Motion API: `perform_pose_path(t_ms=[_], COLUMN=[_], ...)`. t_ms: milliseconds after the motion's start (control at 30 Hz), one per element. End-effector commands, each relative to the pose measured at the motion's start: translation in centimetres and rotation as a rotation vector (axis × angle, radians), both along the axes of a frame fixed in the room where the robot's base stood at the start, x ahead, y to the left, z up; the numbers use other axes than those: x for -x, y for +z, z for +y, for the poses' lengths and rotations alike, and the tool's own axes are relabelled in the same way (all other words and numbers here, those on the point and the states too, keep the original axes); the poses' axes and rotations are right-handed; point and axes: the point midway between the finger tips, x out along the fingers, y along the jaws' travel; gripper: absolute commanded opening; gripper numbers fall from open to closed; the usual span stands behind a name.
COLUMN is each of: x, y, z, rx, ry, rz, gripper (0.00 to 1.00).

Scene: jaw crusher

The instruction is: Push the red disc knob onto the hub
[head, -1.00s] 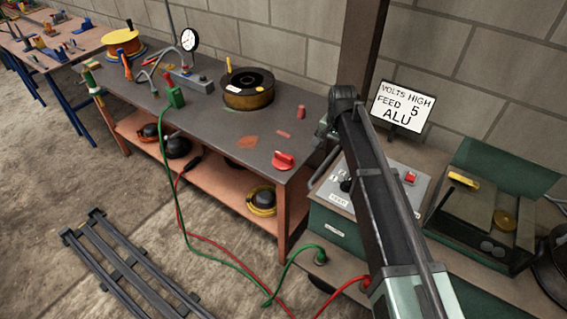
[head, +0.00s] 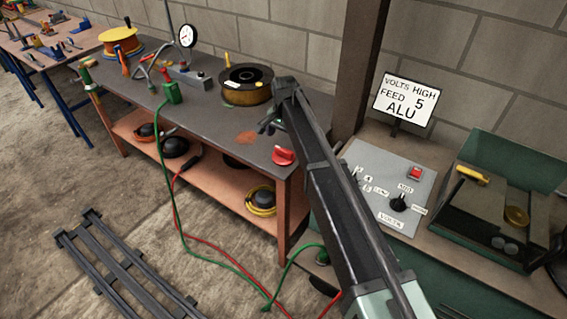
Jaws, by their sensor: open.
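The red disc knob (head: 284,156) lies on the dark bench top near its front right corner. It looks like a disc with a raised grip bar. My gripper (head: 268,126) is over the bench, behind and slightly left of the knob in the picture, apart from it. It is small and dark here; its jaws are open and hold nothing. The grey control panel (head: 418,178) right of my arm has a black pointer knob (head: 398,203) marked VOLTS. A small numbered dial spot (head: 357,173) at its left edge may be the hub; my arm partly covers that area.
A wire spool (head: 246,86), a green clamp (head: 172,92) and a gauge (head: 187,36) stand on the bench. A sign (head: 405,100) reads VOLTS HIGH, FEED 5, ALU. An open green box (head: 500,200) stands at right. The bench's front middle is clear.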

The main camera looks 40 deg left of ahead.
Motion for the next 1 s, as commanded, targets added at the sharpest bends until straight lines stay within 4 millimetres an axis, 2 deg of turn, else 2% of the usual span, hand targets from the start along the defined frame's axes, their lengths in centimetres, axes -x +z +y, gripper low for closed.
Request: perform_pose_path(t_ms=[33, 333, 433, 733, 1000], x=[0.0, 0.0, 0.0, 0.4, 0.4], y=[-1.4, -1.1, -1.7, -6.6, -6.3], z=[0.0, 0.0, 0.0, 0.0, 0.0], rx=[0.0, 0.0, 0.0, 0.0, 0.0], ry=[0.0, 0.0, 0.0, 0.0, 0.0], rz=[0.0, 0.0, 0.0, 0.0, 0.0], gripper=[1.0, 1.0, 1.0, 1.0, 1.0])
